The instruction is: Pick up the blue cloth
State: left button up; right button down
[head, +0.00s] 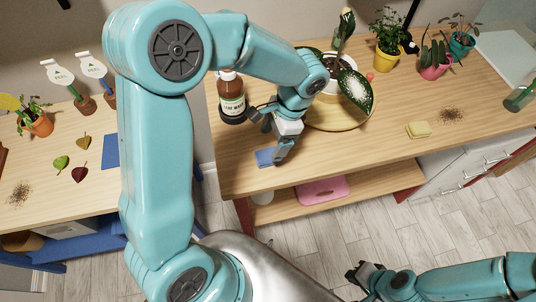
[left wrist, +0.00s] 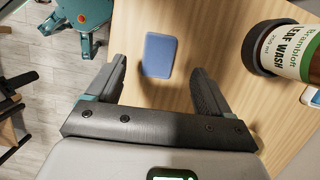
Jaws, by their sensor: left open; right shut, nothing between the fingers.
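A small flat blue cloth (head: 264,157) lies on the right wooden table near its front edge. In the left wrist view the cloth (left wrist: 160,54) is a rounded rectangle between and just beyond my fingertips. My left gripper (head: 278,160) is open above the table, beside the cloth in the head view; its fingers (left wrist: 161,72) straddle the near part of the cloth without visibly touching it. My right gripper (head: 358,272) is shut and empty, low over the floor at the bottom. Another flat blue piece (head: 111,151) lies on the left table, partly hidden by my arm.
A brown leaf wash bottle (head: 230,98) stands close to my left gripper, and it also shows in the left wrist view (left wrist: 290,52). A potted plant sits on a round wooden board (head: 338,118) behind. A yellow sponge (head: 418,129) and soil crumbs (head: 451,115) lie to the right.

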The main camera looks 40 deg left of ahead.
aim_at(268, 154)
pick_arm(q)
jog(key=x, duration=0.5)
jog(key=shift+w+d+f+p, duration=0.1)
jog(key=shift+d+f+p, duration=0.15)
jog(key=shift+p, duration=0.15)
jog(key=shift+w+f, duration=0.1)
jog(key=c, duration=1.1)
notch_tip(268, 154, up, 20)
jog(key=shift+r, duration=0.1)
